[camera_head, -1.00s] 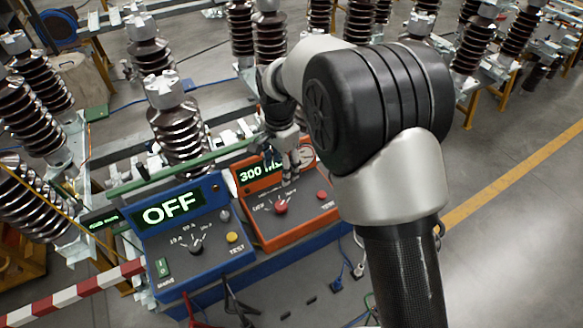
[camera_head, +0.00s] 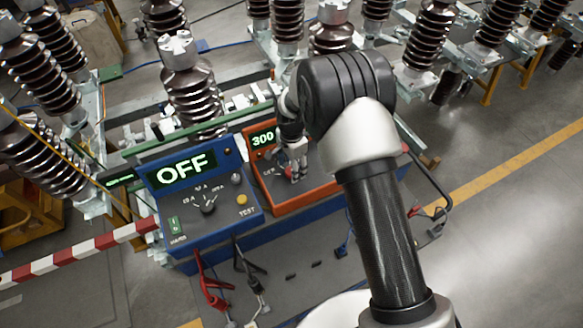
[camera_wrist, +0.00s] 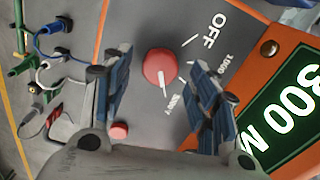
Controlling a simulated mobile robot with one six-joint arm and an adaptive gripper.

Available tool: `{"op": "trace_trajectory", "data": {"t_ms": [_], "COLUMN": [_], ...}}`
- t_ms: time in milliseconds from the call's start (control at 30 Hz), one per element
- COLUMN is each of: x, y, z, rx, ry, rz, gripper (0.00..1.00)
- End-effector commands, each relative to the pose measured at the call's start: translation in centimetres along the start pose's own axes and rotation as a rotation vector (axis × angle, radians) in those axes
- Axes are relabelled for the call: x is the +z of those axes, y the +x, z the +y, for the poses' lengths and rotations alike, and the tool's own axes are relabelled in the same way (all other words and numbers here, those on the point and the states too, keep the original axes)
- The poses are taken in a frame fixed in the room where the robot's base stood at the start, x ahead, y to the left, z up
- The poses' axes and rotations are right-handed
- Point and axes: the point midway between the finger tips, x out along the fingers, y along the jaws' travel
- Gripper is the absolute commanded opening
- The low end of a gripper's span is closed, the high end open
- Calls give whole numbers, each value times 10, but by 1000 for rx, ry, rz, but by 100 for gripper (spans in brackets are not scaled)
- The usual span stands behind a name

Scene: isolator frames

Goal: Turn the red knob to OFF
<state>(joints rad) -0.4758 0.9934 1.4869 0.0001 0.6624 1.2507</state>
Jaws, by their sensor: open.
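The red knob (camera_wrist: 160,68) sits on the grey panel of the orange tester (camera_head: 306,196). In the wrist view the knob's white pointer line points down the picture, toward the lowest scale label and away from the OFF label (camera_wrist: 215,30). My gripper (camera_wrist: 158,72) is open, with one finger on each side of the knob and visible gaps between. Whether the fingertips are at knob depth is hard to tell. In the head view my gripper (camera_head: 294,166) is over the tester's panel and mostly hides the knob. The tester's display (camera_wrist: 290,105) reads about 300 M.
A smaller red button (camera_wrist: 118,131) is on the same panel, near the left finger. A blue tester (camera_head: 215,222) showing OFF stands to the left, with a black knob and yellow button. Cables lie in front. Ribbed insulators (camera_head: 190,90) stand behind.

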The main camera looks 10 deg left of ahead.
Motion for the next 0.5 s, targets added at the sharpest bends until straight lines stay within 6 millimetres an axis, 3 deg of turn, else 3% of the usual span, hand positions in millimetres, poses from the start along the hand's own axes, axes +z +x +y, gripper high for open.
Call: {"op": "trace_trajectory", "data": {"t_ms": [200, 500], "x": [0, 0], "y": [17, 19], "z": [0, 0], "rx": [0, -1], "ry": [0, 0], "rz": [0, 0], "gripper": [54, 54]}}
